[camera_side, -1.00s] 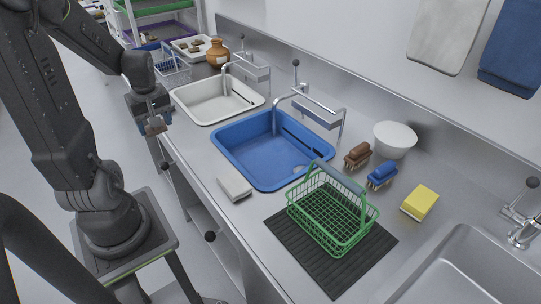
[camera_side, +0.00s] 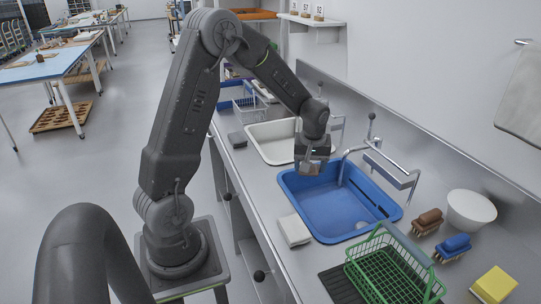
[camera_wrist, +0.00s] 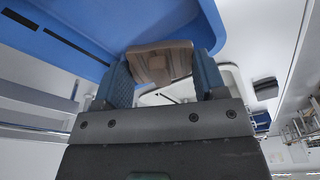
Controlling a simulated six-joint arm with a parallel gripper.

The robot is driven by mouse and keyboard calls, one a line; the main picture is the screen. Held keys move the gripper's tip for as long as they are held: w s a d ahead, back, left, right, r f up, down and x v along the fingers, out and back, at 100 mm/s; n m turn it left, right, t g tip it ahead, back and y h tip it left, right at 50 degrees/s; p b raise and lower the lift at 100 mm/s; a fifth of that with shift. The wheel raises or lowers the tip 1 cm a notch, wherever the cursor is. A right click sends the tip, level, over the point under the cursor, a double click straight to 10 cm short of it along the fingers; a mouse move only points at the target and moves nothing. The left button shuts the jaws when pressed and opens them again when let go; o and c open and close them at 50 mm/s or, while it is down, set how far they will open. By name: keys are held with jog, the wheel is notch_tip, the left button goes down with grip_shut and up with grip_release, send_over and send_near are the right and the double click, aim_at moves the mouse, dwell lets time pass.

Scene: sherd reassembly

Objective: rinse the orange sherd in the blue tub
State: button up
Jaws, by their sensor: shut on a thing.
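My gripper (camera_side: 308,168) is at the upper left end of the blue tub (camera_side: 345,212) in the side view, pointing down. The wrist view shows its two blue fingers (camera_wrist: 160,80) shut on a brownish sherd (camera_wrist: 158,62), which spans between them. The sherd looks tan-brown rather than bright orange. The blue tub also shows beyond the fingers in the wrist view (camera_wrist: 60,25). I cannot tell whether the sherd is below the rim, and no water is clearly visible.
A white tub (camera_side: 270,140) lies just behind the gripper. A tap with a rail (camera_side: 385,165) stands along the tub's far side. A green basket (camera_side: 392,272), a pale cloth-like block (camera_side: 293,230), brown brush (camera_side: 430,218), blue brush (camera_side: 455,244) and white bowl (camera_side: 470,208) are nearby.

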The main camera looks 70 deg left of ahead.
jog(key=w+d+f+m, duration=0.1)
jog(key=w+d+f, duration=0.1)
jog(key=w+d, duration=0.2)
jog(key=shift+s+f, duration=0.15)
jog(key=shift+f, duration=6.75)
jog(key=shift+s+f, duration=0.2)
jog(key=shift+w+r, duration=0.15)
jog(key=shift+r, duration=1.9)
notch_tip(320, 180, up, 9)
